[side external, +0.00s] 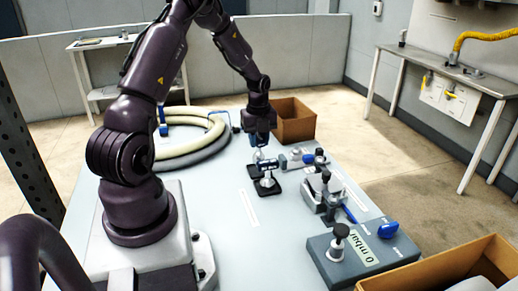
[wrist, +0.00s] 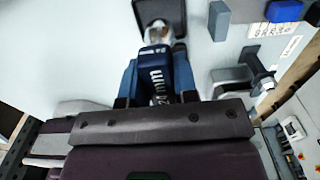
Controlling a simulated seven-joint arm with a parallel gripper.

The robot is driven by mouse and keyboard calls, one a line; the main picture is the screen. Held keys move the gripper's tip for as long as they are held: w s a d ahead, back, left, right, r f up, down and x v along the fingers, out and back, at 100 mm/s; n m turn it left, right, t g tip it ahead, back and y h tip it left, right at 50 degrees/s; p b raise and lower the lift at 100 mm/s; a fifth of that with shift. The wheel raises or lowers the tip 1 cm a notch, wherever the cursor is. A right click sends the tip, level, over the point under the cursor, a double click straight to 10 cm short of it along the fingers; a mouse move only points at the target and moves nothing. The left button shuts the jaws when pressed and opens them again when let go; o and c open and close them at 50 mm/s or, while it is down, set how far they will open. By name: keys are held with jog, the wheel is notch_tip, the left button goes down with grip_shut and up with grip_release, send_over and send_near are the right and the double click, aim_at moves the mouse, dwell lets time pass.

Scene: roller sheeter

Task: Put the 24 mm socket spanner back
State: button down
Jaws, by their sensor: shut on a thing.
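My gripper (side external: 261,146) points down over the table. In the wrist view its fingers (wrist: 156,88) are shut on a blue piece with pale markings, which I take to be the socket spanner (wrist: 154,62). A silvery metal part (wrist: 156,33) shows just beyond the blue piece, over a dark square plate (wrist: 176,8). In the side view, dark plates (side external: 276,191) lie below and in front of the gripper, one with a pale knob-like piece (side external: 267,181) on it. The spanner's lower end is hidden, so I cannot tell whether it touches a plate.
A grey clamp-like device (side external: 322,197) with a black knob stands to the right. A coiled hose (side external: 190,150) lies behind left. Cardboard boxes (side external: 293,122) stand at the back and front right (side external: 440,268).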

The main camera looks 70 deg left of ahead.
aim_at(259, 154)
jog(key=shift+a+f, duration=0.1)
jog(key=shift+f, duration=1.55)
jog(key=shift+f, duration=0.1)
jog(key=c, duration=0.9)
grip_release()
